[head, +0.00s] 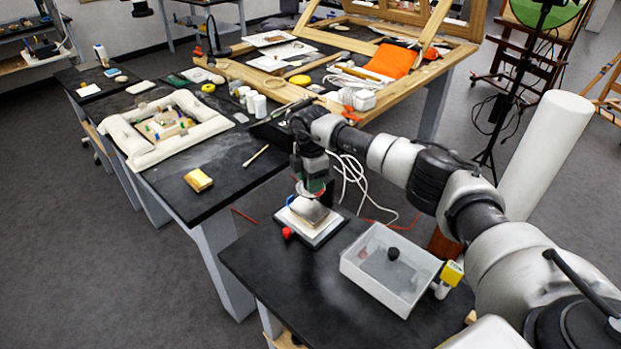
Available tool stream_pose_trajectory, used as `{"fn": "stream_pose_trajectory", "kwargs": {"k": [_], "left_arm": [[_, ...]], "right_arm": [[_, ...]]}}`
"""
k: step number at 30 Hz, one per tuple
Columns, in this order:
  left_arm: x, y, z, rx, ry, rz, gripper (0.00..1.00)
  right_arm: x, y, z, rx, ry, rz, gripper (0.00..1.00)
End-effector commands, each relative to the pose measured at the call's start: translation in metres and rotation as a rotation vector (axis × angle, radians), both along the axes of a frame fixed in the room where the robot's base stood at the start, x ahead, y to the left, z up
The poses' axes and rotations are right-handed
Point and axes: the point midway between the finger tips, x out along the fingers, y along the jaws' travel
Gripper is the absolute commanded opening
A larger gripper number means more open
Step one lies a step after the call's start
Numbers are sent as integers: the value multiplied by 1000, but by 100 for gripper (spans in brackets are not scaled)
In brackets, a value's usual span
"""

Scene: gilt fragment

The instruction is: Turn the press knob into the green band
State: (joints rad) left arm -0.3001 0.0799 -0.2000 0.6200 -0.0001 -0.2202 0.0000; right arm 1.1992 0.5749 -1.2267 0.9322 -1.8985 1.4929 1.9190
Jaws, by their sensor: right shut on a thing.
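The fingers and wrist hide most of the knob. I cannot make out the green band or a pointer. My left gripper is not in view.
White cables (350,175) lie behind. The near table's front left is clear.

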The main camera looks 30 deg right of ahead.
Motion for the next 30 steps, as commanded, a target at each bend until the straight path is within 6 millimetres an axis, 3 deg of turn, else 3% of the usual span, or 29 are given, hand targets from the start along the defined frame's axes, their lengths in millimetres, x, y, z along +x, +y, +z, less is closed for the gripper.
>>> {"fn": "stream_pose_trajectory", "kwargs": {"k": [8, 9, 14, 23, 30], "left_arm": [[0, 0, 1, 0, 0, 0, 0], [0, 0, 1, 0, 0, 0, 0], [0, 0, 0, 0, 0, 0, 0], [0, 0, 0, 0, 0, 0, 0], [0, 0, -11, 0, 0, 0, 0]], "right_arm": [[2, -1, 4, 0, -10, -3, 18], [2, -2, 4, 0, -10, -2, 43], [2, -1, 3, 0, -6, -1, 68], [1, 0, 2, 0, -3, 1, 68], [1, -1, 33, -1, -8, 1, 68]]}}
